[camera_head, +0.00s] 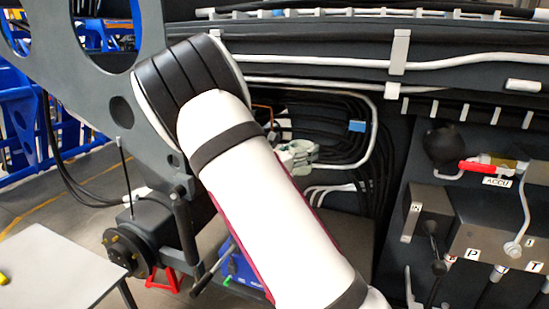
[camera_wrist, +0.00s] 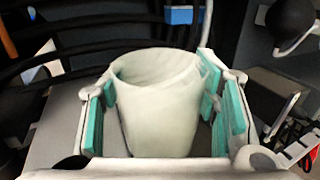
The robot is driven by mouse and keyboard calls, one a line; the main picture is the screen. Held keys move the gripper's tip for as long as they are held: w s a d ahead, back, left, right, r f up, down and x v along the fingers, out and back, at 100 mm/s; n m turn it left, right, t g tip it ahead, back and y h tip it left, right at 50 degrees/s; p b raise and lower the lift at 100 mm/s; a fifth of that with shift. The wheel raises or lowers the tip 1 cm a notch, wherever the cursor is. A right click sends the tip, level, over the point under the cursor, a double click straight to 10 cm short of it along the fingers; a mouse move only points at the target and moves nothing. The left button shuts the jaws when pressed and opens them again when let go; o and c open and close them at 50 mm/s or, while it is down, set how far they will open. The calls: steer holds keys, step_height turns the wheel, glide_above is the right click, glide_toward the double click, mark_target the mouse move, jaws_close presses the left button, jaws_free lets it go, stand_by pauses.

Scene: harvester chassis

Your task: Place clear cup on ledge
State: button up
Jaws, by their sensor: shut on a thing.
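The clear cup (camera_wrist: 160,105) is pale, see-through and upright in the wrist view, its open rim toward the top. My gripper (camera_wrist: 165,112) is shut on it, with teal finger pads along its left and right sides. In the head view my gripper (camera_head: 298,154) shows only partly behind my white arm, and I cannot make out the cup clearly there. A flat grey ledge (camera_head: 345,240) lies below it inside the chassis bay. The ledge also shows in the wrist view (camera_wrist: 62,128), behind and below the cup. I cannot tell whether the cup's base touches it.
Black hoses (camera_head: 340,130) and a white pipe (camera_head: 375,125) run behind the gripper. A valve panel with a black ball (camera_head: 446,147) and red handle (camera_head: 476,167) stands at right. A grey table (camera_head: 50,270) is at lower left.

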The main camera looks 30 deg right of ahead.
steer(key=shift+w+a+f, duration=0.35)
steer(key=shift+w+f, duration=0.45)
steer(key=shift+w, duration=1.35)
steer(key=shift+w+a+f, duration=0.4)
steer(key=shift+w+f, duration=0.35)
steer(key=shift+w, duration=1.4)
steer(key=shift+w+a+f, duration=0.35)
steer(key=shift+w+f, duration=0.45)
steer(key=shift+w, duration=1.35)
steer(key=shift+f, duration=0.2)
steer(key=o, duration=1.2)
steer(key=shift+o, duration=0.2)
